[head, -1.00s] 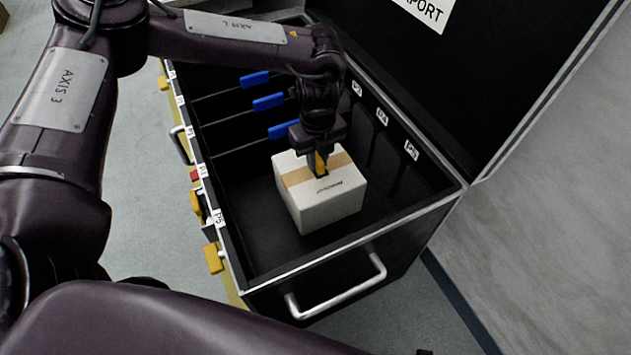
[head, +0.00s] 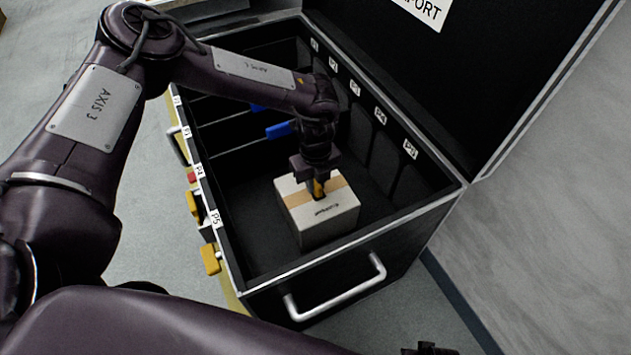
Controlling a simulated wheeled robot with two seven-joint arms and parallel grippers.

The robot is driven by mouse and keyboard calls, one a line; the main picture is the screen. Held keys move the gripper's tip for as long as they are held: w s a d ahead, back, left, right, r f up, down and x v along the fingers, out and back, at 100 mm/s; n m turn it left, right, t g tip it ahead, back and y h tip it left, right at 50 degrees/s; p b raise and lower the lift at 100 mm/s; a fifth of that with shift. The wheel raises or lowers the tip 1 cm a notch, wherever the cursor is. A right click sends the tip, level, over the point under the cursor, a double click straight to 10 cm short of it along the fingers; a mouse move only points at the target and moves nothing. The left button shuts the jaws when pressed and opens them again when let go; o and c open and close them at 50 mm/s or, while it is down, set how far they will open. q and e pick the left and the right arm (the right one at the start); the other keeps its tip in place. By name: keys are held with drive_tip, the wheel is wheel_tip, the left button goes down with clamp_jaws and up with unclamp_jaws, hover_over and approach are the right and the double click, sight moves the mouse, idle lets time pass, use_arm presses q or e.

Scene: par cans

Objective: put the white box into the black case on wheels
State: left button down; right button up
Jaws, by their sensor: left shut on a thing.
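The white box (head: 325,219), with a tan tape strip across its top, is inside the front compartment of the open black case (head: 340,258). It is low in the compartment, its top below the case rim; I cannot tell whether its underside touches the floor. My left gripper (head: 318,190) points down from above and is shut on the top of the box, with yellow at its fingertips. Of my right gripper only a dark bit (head: 430,350) shows at the bottom edge, too little to tell its jaws.
The case's lid stands open at the right, with a white label (head: 424,10). Dividers with blue tabs (head: 280,130) split the case behind the box. A silver handle (head: 340,290) is on the near side, and yellow latches (head: 210,259) are on the left side.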

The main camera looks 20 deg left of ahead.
use_arm(q)
drive_tip(key=shift+f, duration=0.1)
drive_tip(key=c, duration=1.4)
unclamp_jaws()
drive_tip(key=shift+o, duration=0.2)
use_arm(e)
drive_tip(key=shift+s+f, duration=0.1)
drive_tip(key=shift+s, duration=0.3)
drive_tip(key=shift+w, duration=0.1)
